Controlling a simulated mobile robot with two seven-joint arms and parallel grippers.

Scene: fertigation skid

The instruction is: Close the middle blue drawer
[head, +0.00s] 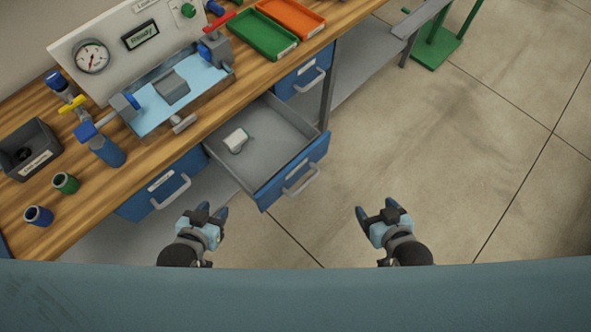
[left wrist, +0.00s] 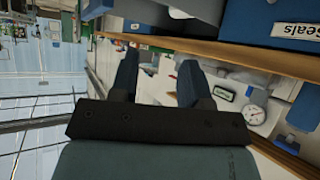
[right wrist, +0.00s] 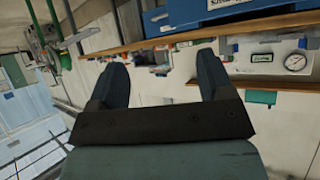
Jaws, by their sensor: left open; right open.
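The middle blue drawer (head: 268,196) is pulled well out from under the wooden bench in the head view. Its front has a pale bar handle (head: 301,181) and a label. A small white object (head: 236,140) lies on its grey floor. My left gripper (head: 207,210) is open and empty, below and left of the drawer front, apart from it. My right gripper (head: 377,211) is open and empty over the floor, to the right of and below the drawer front. The left wrist view shows its open fingers (left wrist: 155,78); the right wrist view shows its open fingers (right wrist: 160,82).
The left blue drawer (head: 159,192) and the right blue drawer (head: 305,75) are shut on either side. The wooden bench (head: 112,190) carries a gauge panel, valves, a green tray (head: 262,36) and an orange tray (head: 291,17). The floor at right is clear up to a green stand (head: 437,48).

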